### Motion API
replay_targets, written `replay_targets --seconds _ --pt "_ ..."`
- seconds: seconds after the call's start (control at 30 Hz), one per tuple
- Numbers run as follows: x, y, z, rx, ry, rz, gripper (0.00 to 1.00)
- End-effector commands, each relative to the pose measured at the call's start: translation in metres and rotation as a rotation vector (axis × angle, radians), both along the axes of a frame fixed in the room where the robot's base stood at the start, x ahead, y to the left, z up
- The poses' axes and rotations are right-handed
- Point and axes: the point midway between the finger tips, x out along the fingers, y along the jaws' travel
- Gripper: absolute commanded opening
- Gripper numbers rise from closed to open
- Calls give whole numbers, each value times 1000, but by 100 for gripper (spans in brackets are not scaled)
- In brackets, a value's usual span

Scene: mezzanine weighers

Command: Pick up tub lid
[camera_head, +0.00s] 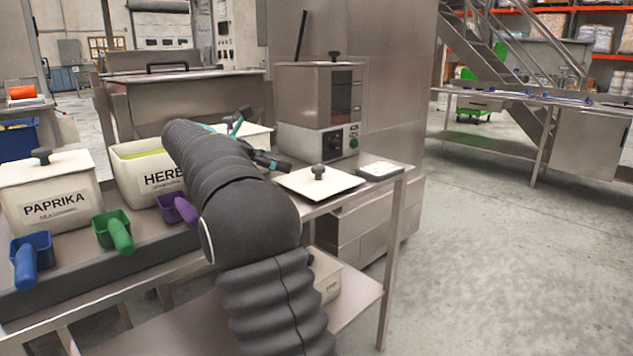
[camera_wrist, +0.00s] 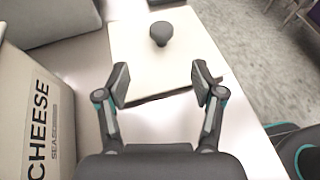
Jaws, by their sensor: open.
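The tub lid (camera_head: 318,184) is a flat cream square with a dark round knob, lying on the steel table near its right end. In the wrist view the lid (camera_wrist: 135,65) lies ahead of my gripper (camera_wrist: 161,86), its knob (camera_wrist: 161,33) beyond the fingertips. My gripper is open and empty, its fingers spread at the lid's near edge. In the head view my dark arm hides part of the table and most of the gripper (camera_head: 270,162).
A cheese tub (camera_wrist: 40,125) stands close left of my gripper. The paprika tub (camera_head: 50,200), herb tub (camera_head: 135,178) and blue (camera_head: 30,258), green (camera_head: 115,232) and purple (camera_head: 177,209) scoops are at left. A scale (camera_head: 380,171) lies right of the lid; a machine (camera_head: 318,110) stands behind.

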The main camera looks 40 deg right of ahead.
Motion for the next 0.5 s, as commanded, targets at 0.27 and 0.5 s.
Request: replay_targets --seconds 0.27,0.5 --pt "-9 -45 -20 1 -1 0 68" --pt "-13 -63 -27 1 -4 1 68"
